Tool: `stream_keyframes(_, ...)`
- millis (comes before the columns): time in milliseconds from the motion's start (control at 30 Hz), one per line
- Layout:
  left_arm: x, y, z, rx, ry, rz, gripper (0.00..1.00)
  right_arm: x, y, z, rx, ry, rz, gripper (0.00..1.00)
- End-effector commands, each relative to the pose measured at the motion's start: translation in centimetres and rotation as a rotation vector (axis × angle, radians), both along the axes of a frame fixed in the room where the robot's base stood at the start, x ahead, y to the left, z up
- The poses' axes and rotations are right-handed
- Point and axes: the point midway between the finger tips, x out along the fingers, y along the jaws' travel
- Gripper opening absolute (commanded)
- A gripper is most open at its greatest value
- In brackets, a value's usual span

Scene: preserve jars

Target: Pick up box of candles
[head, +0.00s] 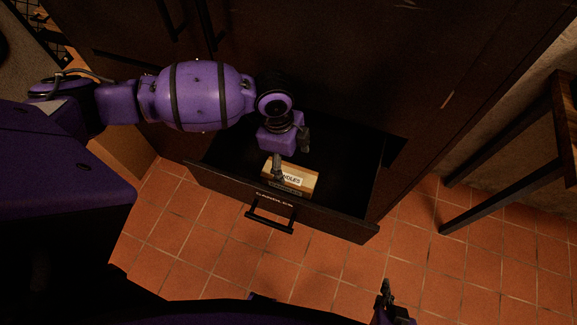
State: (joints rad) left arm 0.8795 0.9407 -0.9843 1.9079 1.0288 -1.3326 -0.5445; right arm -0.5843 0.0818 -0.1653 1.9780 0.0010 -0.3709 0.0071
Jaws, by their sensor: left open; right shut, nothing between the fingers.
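The box of candles (302,178), tan with a white label, lies in the open drawer (344,195), close to its front panel. My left gripper (291,157) reaches down into the drawer from above, with its fingers apart. One finger is in front of part of the box and its label; the other is further back to the right. I cannot tell whether a finger touches the box. My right gripper (386,294) is at the bottom edge, away from the drawer, shut and empty.
The drawer front has a dark bar handle (269,217) and faces the tiled floor (215,230). Dark cabinet doors (330,50) rise behind the drawer. A wooden stool or table (505,140) stands at the right. The drawer's right part looks empty.

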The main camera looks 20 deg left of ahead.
Motion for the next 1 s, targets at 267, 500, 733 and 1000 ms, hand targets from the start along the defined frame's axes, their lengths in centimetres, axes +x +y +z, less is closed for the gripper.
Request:
stream_keyframes(267,-0.4,-0.3,-3.3,0.0,0.0,0.003,0.75,0.2,0.0,0.1,-0.001,-0.003,0.0,0.0)
stream_keyframes(500,-0.6,-0.7,-6.5,-0.001,-0.002,0.001,0.75,0.1,0.0,0.0,-0.002,-0.001,0.001,0.0)
stream_keyframes(733,-0.5,-0.7,-6.8,-0.001,-0.005,0.002,0.75,0.1,-0.1,0.0,-0.003,-0.002,0.0,0.0)
stream_keyframes(1000,-0.5,-0.7,-6.8,-0.002,-0.005,0.003,0.46,0.1,-0.1,0.0,-0.003,-0.002,0.0,0.0)
